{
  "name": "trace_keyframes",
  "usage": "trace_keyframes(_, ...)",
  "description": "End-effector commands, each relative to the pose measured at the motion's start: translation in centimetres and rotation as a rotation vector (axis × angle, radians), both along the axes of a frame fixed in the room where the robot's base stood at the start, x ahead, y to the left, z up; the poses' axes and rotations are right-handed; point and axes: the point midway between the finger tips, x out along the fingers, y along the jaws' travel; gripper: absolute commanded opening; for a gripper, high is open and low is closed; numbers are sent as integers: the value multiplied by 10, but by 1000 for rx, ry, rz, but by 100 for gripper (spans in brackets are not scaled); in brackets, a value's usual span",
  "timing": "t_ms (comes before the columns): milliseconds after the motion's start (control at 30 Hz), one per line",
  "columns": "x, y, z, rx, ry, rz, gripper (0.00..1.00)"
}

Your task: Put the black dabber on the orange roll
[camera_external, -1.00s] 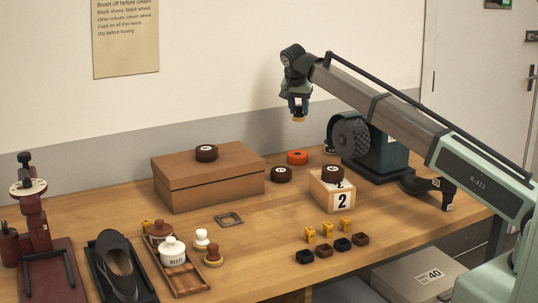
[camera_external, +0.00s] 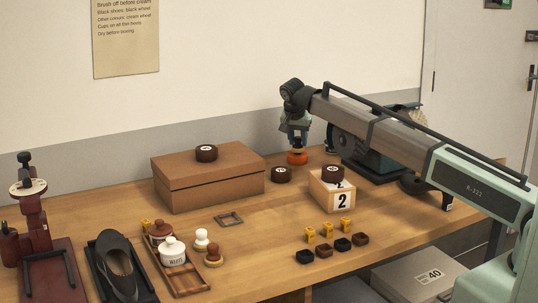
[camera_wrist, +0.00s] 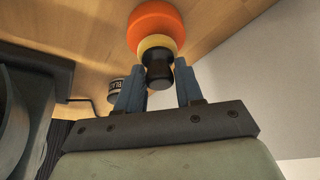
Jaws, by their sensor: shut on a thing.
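The orange roll (camera_external: 297,158) lies on the bench near the wall, right of the brown box. It also shows in the wrist view (camera_wrist: 155,25). My gripper (camera_external: 297,140) is right above the roll, pointing down. In the wrist view my gripper (camera_wrist: 160,66) has its blue fingers either side of the black dabber (camera_wrist: 157,72), shut on its dark handle. The dabber's pale yellow pad faces the orange roll and overlaps its middle in that view. I cannot tell whether the pad touches the roll.
A dark green machine (camera_external: 375,150) stands close on the right.

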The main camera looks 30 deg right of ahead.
Motion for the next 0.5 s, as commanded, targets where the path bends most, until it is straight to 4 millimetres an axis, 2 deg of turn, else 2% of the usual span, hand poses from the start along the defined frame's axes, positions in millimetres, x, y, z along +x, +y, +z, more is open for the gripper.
trace_keyframes(100, 0, 0, -9, -1, 1, 0, 3)
trace_keyframes(467, 0, 0, -11, -1, 1, 0, 3)
trace_keyframes(500, 0, 0, -11, -1, 1, 0, 40)
